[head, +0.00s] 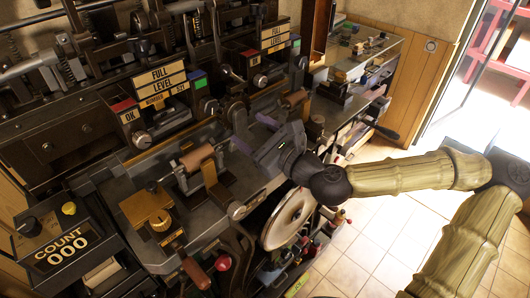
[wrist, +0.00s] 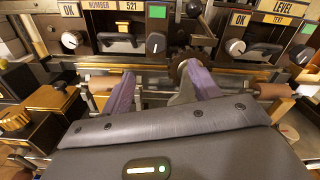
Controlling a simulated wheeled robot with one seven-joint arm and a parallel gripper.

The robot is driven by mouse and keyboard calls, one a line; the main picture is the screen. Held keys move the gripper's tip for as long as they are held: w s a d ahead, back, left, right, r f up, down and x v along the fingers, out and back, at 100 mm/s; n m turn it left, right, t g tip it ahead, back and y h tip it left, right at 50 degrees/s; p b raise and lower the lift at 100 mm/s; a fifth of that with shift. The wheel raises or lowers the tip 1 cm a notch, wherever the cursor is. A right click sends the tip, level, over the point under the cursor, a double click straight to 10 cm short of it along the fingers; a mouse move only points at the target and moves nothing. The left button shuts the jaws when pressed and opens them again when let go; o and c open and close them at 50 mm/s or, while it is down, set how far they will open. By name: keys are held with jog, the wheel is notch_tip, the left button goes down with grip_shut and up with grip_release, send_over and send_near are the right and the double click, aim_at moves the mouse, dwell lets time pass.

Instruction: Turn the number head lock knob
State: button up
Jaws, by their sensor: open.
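The number head (head: 163,88) carries a sign with NUMBER 521, and it also shows in the wrist view (wrist: 115,20). It has a pale round knob (head: 141,140) at its left under the OK plate and a black knob with a white mark (wrist: 156,43) under a green block. No label shows which one is the lock knob. My gripper (head: 254,134) is open and empty, in front of and below the number head, toward its right. In the wrist view its purple fingers (wrist: 163,90) point at the machine and are apart from both knobs.
A second head with a LEVEL sign (wrist: 285,10) and pale knob (wrist: 235,47) stands to the right. A wooden roller (head: 197,157) juts out left of my gripper. A pale handwheel (head: 287,218) is below it. The counter box (head: 62,250) reads 000. Tiled floor is open at right.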

jog(key=b+v, duration=0.4)
jog(key=shift+s+a+f, duration=0.1)
jog(key=shift+s+a, duration=0.05)
jog(key=shift+s, duration=0.15)
jog(key=shift+w, duration=0.1)
dwell(0.4)
